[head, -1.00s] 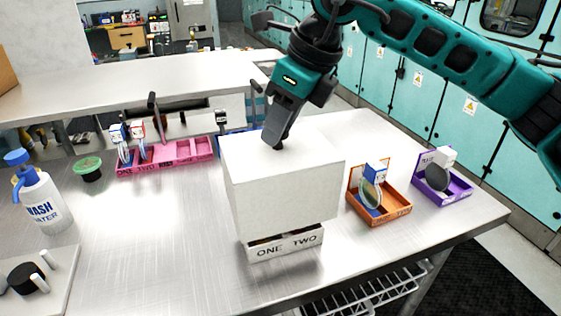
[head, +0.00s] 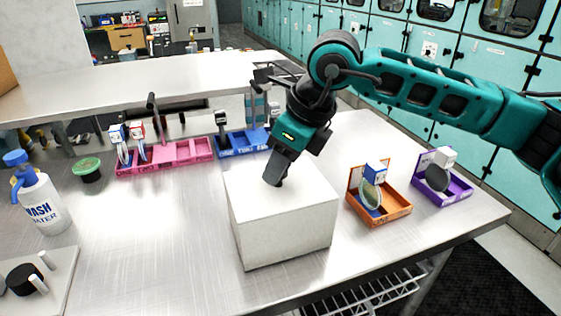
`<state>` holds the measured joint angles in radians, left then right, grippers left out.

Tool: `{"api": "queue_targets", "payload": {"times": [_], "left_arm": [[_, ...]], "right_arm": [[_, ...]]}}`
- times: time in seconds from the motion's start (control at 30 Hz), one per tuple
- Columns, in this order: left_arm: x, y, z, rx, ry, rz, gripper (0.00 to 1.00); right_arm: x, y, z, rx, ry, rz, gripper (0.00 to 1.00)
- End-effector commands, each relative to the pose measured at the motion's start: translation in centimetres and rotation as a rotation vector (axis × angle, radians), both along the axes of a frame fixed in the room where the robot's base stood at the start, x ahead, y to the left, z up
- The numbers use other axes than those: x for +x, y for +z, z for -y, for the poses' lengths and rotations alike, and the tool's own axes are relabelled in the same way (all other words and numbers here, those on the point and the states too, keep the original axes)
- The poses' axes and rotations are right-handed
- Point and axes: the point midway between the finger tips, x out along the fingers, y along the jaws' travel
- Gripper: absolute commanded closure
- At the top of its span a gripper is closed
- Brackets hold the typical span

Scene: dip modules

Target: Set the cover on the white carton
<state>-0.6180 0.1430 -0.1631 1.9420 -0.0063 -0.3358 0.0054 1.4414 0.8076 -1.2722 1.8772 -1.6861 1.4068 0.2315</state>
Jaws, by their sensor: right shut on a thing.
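The white box-shaped cover (head: 285,226) stands upright near the middle of the table, its lower edge at or very close to the tabletop. The white carton is hidden now, with the cover around it. My right gripper (head: 274,182) points down at the top of the cover and is shut on its handle, which the fingers mostly hide. My left gripper is not in view.
An orange tray (head: 386,214) and a purple tray (head: 452,192) stand to the right. A pink tray (head: 190,153) and a blue tray (head: 238,149) are behind. A wash bottle (head: 42,205) and a green-lidded jar (head: 88,170) are left.

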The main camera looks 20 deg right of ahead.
Motion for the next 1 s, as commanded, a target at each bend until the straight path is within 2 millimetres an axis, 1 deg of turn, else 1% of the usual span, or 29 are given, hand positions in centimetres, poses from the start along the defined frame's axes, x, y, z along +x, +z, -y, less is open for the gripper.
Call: {"api": "queue_targets", "payload": {"times": [0.07, 0.1, 0.33, 0.37, 0.6, 0.73, 0.77, 0.87, 1.0], "left_arm": [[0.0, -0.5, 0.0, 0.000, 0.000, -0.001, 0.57], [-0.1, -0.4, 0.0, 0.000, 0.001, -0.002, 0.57], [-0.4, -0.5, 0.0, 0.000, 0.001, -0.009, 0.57], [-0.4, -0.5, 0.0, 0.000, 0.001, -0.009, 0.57], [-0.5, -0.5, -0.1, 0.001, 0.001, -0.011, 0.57], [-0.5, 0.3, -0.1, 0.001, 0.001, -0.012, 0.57], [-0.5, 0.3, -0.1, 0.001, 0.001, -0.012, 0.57], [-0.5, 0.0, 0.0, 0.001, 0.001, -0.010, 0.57], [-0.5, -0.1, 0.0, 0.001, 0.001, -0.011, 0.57]], "right_arm": [[0.0, -0.4, 0.0, 0.001, 0.000, 0.001, 1.00], [0.0, -0.3, 0.0, 0.000, 0.000, 0.000, 0.62], [0.0, -0.2, 0.0, 0.000, 0.000, 0.000, 0.40], [0.0, -0.2, 0.0, 0.000, 0.000, 0.000, 0.38], [0.0, -0.1, 0.0, 0.000, 0.000, 0.000, 0.38], [0.0, 0.6, 0.0, -0.001, 0.000, -0.001, 0.38], [0.0, 0.9, 0.1, 0.000, 0.000, 0.001, 0.38], [-0.5, 2.5, 0.7, 0.001, -0.002, 0.004, 0.38], [-1.4, 5.6, 1.6, 0.000, -0.002, 0.005, 0.38]]}}
